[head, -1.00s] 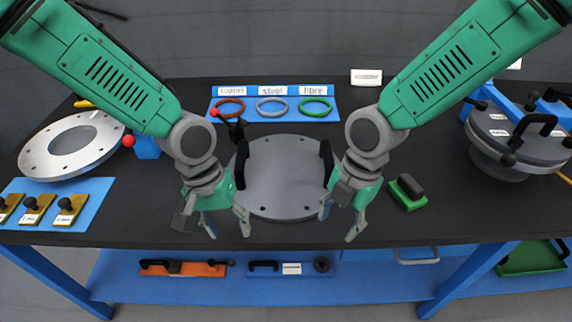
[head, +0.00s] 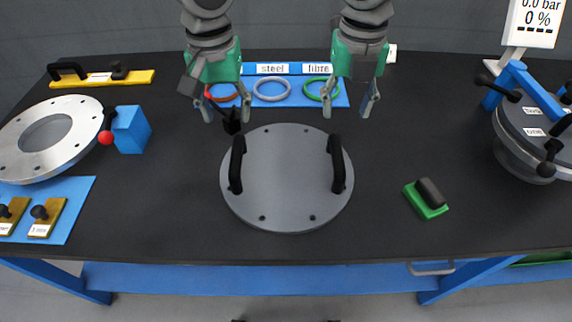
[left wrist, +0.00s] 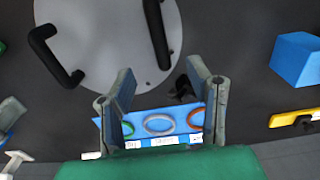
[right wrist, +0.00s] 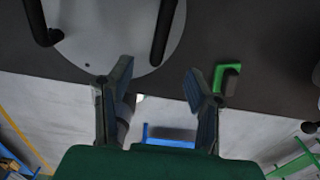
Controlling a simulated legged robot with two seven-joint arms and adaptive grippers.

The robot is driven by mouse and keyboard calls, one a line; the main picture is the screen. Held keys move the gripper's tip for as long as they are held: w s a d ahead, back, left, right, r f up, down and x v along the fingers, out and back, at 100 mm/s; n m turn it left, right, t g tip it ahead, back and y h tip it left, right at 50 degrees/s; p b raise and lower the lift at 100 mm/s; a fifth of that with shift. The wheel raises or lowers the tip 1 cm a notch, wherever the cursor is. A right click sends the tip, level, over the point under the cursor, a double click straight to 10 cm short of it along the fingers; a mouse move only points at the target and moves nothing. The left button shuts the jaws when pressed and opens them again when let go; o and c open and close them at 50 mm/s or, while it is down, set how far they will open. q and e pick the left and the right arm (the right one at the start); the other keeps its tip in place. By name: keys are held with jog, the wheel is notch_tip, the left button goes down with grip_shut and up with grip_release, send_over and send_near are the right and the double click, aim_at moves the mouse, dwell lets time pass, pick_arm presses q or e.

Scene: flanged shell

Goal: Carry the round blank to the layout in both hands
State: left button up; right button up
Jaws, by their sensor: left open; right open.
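The round blank (head: 285,190) is a grey disc lying flat in the middle of the black table. It has a left black handle (head: 237,165) and a right black handle (head: 337,165). In the head view, my left gripper (head: 226,110) is open and empty, above and left of the disc. My right gripper (head: 349,106) is open and empty, above its right side. Neither touches a handle. The blank also shows at the top of the left wrist view (left wrist: 110,40) and the right wrist view (right wrist: 105,35). I cannot tell which surface is the layout.
A blue board with coloured rings (head: 272,102) lies behind the disc. At left are a metal flange ring (head: 85,145) and a blue block (head: 132,130). At right are a green brush (head: 428,200) and a clamped vessel (head: 525,165).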

aim_at(237, 150)
pick_arm(q)
notch_tip(237, 150, down, 12)
jog(key=shift+w+d+f, duration=0.1)
jog(key=shift+d+f, duration=0.05)
pick_arm(e)
notch_tip(237, 150, down, 12)
jog(key=shift+w+d+f, duration=0.1)
jog(key=shift+d+f, duration=0.05)
jog(key=shift+f, duration=0.05)
pick_arm(q)
jog(key=shift+f, duration=0.8)
pick_arm(e)
jog(key=shift+f, duration=0.75)
pick_arm(q)
grip_shut()
pick_arm(e)
grip_shut()
pick_arm(q)
jog(key=shift+w+r, duration=0.1)
jog(key=shift+r, duration=0.1)
pick_arm(e)
jog(key=shift+w+r, duration=0.15)
